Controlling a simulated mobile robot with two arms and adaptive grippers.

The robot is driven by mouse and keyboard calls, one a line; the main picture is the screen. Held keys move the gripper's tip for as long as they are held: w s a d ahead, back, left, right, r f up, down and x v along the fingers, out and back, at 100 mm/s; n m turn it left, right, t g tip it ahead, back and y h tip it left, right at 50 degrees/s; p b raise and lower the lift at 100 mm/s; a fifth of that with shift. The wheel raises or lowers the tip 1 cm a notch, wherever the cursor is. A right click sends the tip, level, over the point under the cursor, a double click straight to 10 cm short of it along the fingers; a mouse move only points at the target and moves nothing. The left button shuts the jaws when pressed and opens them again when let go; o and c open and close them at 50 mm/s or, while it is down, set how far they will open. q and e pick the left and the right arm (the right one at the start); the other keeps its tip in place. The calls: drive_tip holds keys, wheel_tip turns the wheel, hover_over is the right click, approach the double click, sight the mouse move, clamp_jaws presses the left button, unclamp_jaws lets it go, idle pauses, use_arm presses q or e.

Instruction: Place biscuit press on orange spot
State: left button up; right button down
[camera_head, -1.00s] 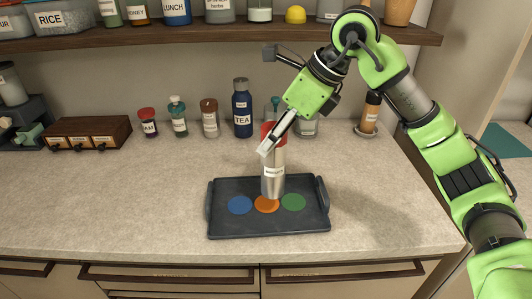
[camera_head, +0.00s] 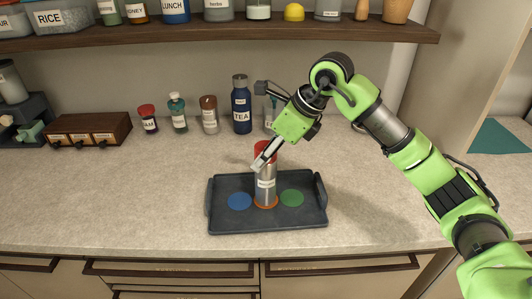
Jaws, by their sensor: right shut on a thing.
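The biscuit press (camera_head: 266,190), a silver cylinder with a red top and a white label, stands upright over the orange spot (camera_head: 266,206) on the dark tray (camera_head: 266,224). Only the front rim of the orange spot shows around its base. My right gripper (camera_head: 265,156) is shut on the press near its red top, reaching in from the upper right. The finger hides part of the top. Whether the base fully touches the tray is hard to tell. My left gripper is not in view.
A blue spot (camera_head: 240,201) and a green spot (camera_head: 292,198) flank the press on the tray. Behind stand several jars and a dark blue tea bottle (camera_head: 241,108). A shelf (camera_head: 220,37) runs above. The counter left of the tray is clear.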

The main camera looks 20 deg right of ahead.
drive_tip(key=shift+f, duration=0.15)
drive_tip(key=c, duration=1.3)
unclamp_jaws()
drive_tip(key=shift+r, duration=0.25)
drive_tip(key=shift+s+d+r, duration=0.1)
drive_tip(key=shift+d+r, duration=0.1)
drive_tip(key=shift+r, duration=0.05)
drive_tip(key=b+v, duration=0.1)
drive_tip(key=v, duration=1)
drive_tip(key=shift+r, duration=0.15)
